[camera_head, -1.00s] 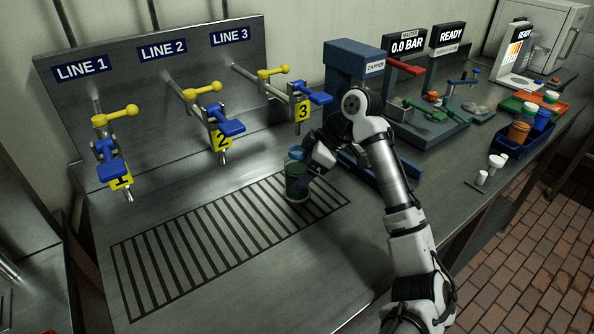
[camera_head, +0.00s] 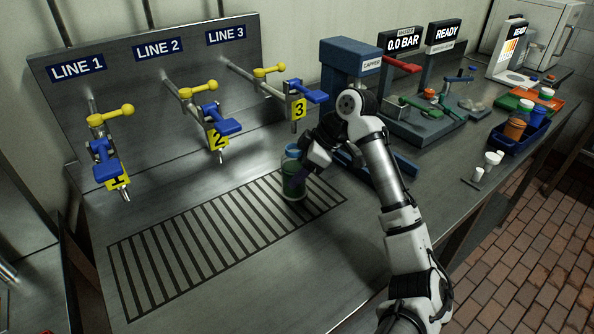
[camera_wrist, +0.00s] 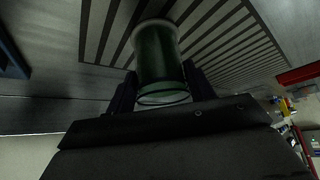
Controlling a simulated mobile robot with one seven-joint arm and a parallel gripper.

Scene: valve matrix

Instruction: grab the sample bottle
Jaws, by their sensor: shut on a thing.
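The sample bottle (camera_head: 294,181) is a clear cylinder with green contents. It stands upright at the right end of the slotted drain grate (camera_head: 215,245), below the LINE 3 tap. My gripper (camera_head: 307,172) reaches it from the right and is shut around its side. In the wrist view the bottle (camera_wrist: 160,62) sits between the two dark fingers of my gripper (camera_wrist: 157,90). I cannot tell whether the bottle's base touches the grate.
Three taps with yellow and blue handles hang at the back, with tap 3 (camera_head: 299,108) nearest the bottle. The blue capper (camera_head: 345,62) stands close behind my arm. A blue bin (camera_head: 520,133) of bottles and small white cups (camera_head: 493,158) are at right. The grate's left is clear.

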